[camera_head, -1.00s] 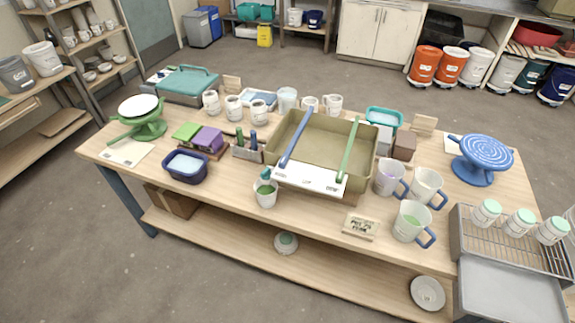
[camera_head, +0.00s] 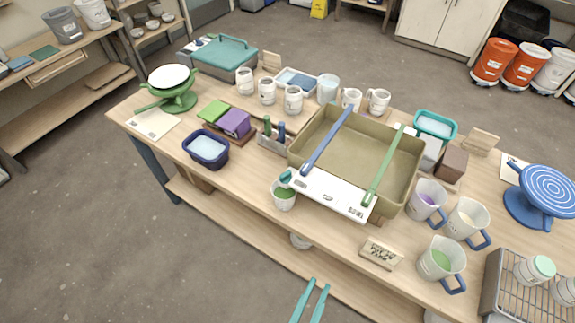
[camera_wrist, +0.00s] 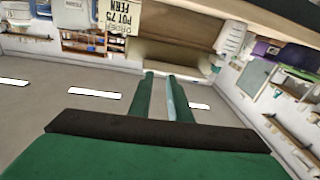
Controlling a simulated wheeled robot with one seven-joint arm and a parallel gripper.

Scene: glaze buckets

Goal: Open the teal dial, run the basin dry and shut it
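The olive basin (camera_head: 405,155) sits on the middle of the workbench, with a blue bar and a green bar across it and a white marked panel along its front. The small teal dial (camera_head: 286,176) is at the panel's left end, just above a white cup (camera_head: 284,199) with green inside. I cannot tell the dial's setting or whether liquid lies in the basin. My gripper (camera_head: 319,283) is in front of the bench, apart from the dial and basin, its two teal fingers parallel with a gap. The fingers also show empty in the wrist view (camera_wrist: 160,76).
A plaque (camera_head: 381,253) lies at the bench's front edge, left of several mugs. A dark blue tub (camera_head: 206,150) and green and purple blocks stand to the left. A wire rack (camera_head: 510,290) is at front right. Floor in front of the bench's left side is clear.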

